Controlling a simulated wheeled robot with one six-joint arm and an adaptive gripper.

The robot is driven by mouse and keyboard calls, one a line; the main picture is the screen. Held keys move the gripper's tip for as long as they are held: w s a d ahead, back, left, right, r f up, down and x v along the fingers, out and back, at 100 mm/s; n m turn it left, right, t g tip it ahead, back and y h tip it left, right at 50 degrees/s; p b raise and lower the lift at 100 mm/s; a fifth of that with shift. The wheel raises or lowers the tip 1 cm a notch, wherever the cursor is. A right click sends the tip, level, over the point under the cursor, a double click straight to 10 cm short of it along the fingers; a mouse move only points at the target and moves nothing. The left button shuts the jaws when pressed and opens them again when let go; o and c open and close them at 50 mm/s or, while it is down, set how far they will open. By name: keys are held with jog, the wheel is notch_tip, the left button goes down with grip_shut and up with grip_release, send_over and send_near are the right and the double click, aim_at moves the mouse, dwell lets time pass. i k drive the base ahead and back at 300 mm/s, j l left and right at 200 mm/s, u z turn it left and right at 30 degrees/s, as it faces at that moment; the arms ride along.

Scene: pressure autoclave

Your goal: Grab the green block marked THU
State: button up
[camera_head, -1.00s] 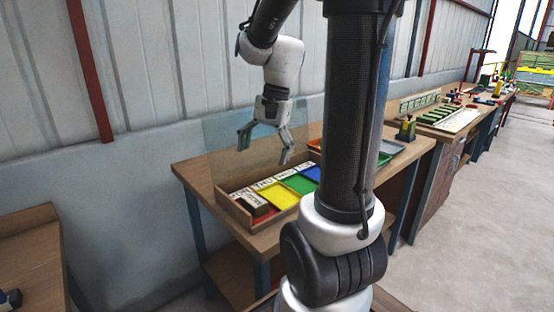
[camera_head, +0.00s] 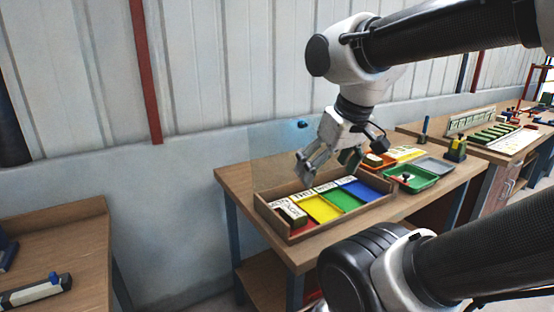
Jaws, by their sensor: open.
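My gripper (camera_head: 326,167) is open and empty, above the back of a wooden tray (camera_head: 313,236) on the near bench. A dark green block (camera_head: 291,214) with a pale lettered top lies in the tray's red compartment; its letters are too small to read surely. Several green blocks (camera_head: 496,134) lie in a row on the far bench at right, well away from my gripper. I cannot tell which block is marked THU.
The tray also has yellow (camera_head: 321,209), green (camera_head: 344,200) and blue (camera_head: 361,190) compartments with white labels behind. A clear panel (camera_head: 275,158) stands behind it. A green bin (camera_head: 411,178) and grey tray (camera_head: 435,166) lie right. My arm crosses the right side.

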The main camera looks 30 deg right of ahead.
aim_at(373, 161)
jog(key=z, duration=1.4)
jog(key=u, duration=0.5)
jog(key=i+l+u, duration=0.1)
jog(key=l+u, duration=0.15)
jog(key=i+l+u, duration=0.1)
jog(key=l+u, duration=0.15)
jog(key=l, duration=0.2)
jog(key=l+u, duration=0.3)
jog(key=i+l+u, duration=0.1)
jog(key=l, duration=0.85)
jog(key=l+u, duration=0.1)
jog(key=l, duration=0.8)
